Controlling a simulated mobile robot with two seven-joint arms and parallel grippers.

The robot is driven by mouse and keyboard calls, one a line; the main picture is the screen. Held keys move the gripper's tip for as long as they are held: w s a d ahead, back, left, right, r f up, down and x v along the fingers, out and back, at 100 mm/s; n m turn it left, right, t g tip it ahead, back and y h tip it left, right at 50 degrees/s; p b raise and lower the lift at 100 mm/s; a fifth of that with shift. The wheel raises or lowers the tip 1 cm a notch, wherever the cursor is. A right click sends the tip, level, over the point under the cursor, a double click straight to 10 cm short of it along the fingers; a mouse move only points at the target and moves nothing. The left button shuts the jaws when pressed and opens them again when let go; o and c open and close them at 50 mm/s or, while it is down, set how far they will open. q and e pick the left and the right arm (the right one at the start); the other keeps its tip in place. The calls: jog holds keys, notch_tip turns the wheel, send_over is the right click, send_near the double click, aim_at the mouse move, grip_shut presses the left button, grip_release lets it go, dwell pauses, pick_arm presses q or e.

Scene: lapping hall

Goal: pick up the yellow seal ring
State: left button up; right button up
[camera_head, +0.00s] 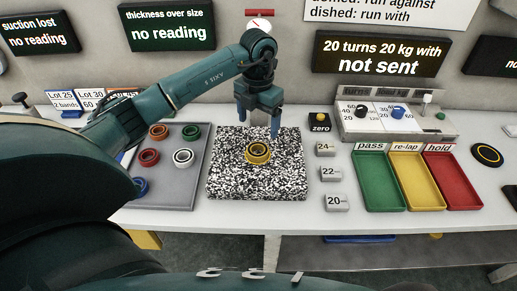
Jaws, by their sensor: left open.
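The yellow seal ring (258,152) lies near the middle of a black-and-white speckled square plate (225,183) on the white bench. My left gripper (258,125) is open and points down, above and slightly behind the ring. Its fingers are apart, with nothing seen between them. The ring shows whole and looks clear of the fingers. My right gripper is out of view.
A grey tray (175,190) left of the plate holds several coloured rings. To the right are small blocks marked 24 (326,148), 22 (332,173) and 20 (336,202). Beyond stand green (379,183), yellow (418,183) and red (455,183) trays and a control box (385,128).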

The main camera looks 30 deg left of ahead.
aim_at(258, 145)
pick_arm(q)
notch_tip(258, 145, down, 3)
jog(key=shift+f, duration=0.1)
jog(key=f, duration=0.2)
jog(key=f+p, duration=0.1)
jog(key=f, duration=0.1)
jog(key=shift+s+d+p, duration=0.15)
jog(key=shift+s+p, duration=0.15)
jog(key=shift+s, duration=0.1)
jog(key=shift+w+f, duration=0.1)
jog(key=shift+f, duration=0.55)
jog(key=shift+c, duration=0.4)
jog(key=c, duration=1)
jog(key=shift+r, duration=0.1)
